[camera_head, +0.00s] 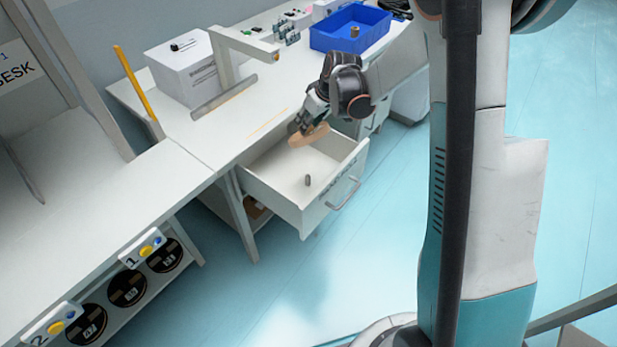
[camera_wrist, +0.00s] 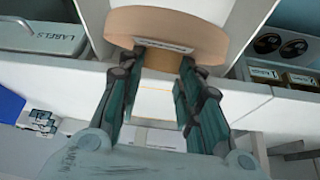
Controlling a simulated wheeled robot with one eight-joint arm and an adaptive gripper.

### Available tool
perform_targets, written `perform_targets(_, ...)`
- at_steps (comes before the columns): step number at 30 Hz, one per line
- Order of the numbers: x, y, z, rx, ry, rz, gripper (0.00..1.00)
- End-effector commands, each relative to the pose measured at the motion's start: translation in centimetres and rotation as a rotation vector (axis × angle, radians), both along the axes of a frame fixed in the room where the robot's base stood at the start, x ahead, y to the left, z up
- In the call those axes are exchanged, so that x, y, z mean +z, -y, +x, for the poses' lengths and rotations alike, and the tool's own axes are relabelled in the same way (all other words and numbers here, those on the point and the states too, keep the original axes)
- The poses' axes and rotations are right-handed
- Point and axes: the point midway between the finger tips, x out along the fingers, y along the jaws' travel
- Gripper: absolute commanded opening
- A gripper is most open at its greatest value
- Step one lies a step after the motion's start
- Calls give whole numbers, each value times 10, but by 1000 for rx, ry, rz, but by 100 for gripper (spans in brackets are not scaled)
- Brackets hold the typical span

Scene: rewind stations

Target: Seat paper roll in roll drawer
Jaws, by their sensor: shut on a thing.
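My gripper (camera_head: 308,120) is shut on a tan paper roll (camera_head: 309,136) and holds it tilted above the open roll drawer (camera_head: 276,189). In the wrist view the roll (camera_wrist: 170,30) lies at the top between the two fingertips (camera_wrist: 163,62). Its face is turned toward the camera and a pale label shows on its edge. The drawer is pulled out and white inside, with a short grey peg (camera_head: 308,181) standing up from its floor. The drawer's handle (camera_head: 345,193) faces the floor side.
A blue bin (camera_head: 350,28) and a white box (camera_head: 185,70) stand on the white bench (camera_head: 230,125). A white post frame (camera_head: 235,60) rises by the box. Black reels (camera_head: 128,288) sit on a low shelf at lower left. The teal floor before the drawer is clear.

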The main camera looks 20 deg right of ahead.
Motion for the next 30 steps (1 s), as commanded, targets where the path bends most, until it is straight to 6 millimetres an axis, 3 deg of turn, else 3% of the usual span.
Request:
perform_targets(3,-35,0,0,0,1,0,4)
perform_targets(12,-105,0,0,0,2,1,4)
perform_targets(16,-124,0,0,0,2,1,4)
perform_targets(23,-136,0,0,0,2,1,4)
perform_targets(30,-170,0,0,0,2,1,4)
